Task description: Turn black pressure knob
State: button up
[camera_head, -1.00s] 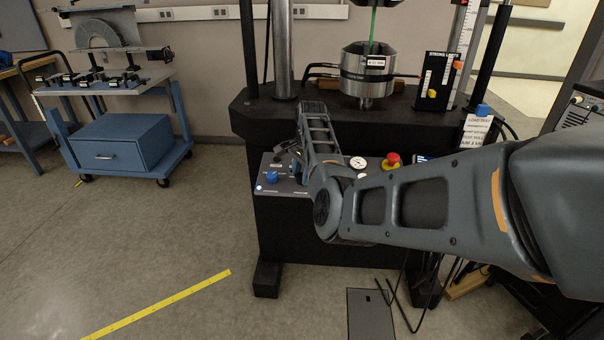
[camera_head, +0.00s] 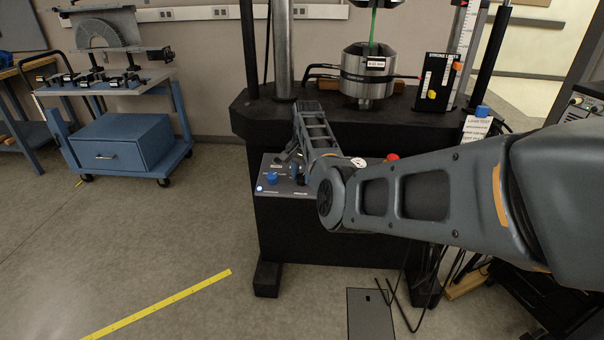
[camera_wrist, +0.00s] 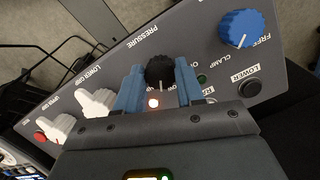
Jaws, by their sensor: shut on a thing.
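The black pressure knob (camera_wrist: 159,70) shows in the wrist view, on the grey control panel (camera_wrist: 205,45) below the word PRESSURE. My gripper (camera_wrist: 157,85) is over the panel with one blue finger on each side of the knob, closed on it. A white pointer line on the knob points down in the wrist view, toward a lit lamp (camera_wrist: 153,103). In the head view my arm hides the knob and most of the panel (camera_head: 280,188).
In the wrist view a blue knob (camera_wrist: 240,28) and a black LOWER button (camera_wrist: 250,88) lie to the right. White levers (camera_wrist: 96,103) and a red button lie to the left. In the head view a red stop button (camera_head: 392,157) is partly behind my arm.

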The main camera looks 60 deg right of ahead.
aim_at(301, 179)
jog(key=n, duration=0.4)
jog(key=shift+n+g, duration=0.4)
jog(key=shift+n, duration=0.3)
jog(key=o, duration=1)
jog(key=shift+o, duration=0.2)
jog(key=shift+a+r, duration=0.15)
jog(key=shift+r, duration=1.8)
jog(key=shift+a+r, duration=0.1)
jog(key=shift+r, duration=1.85)
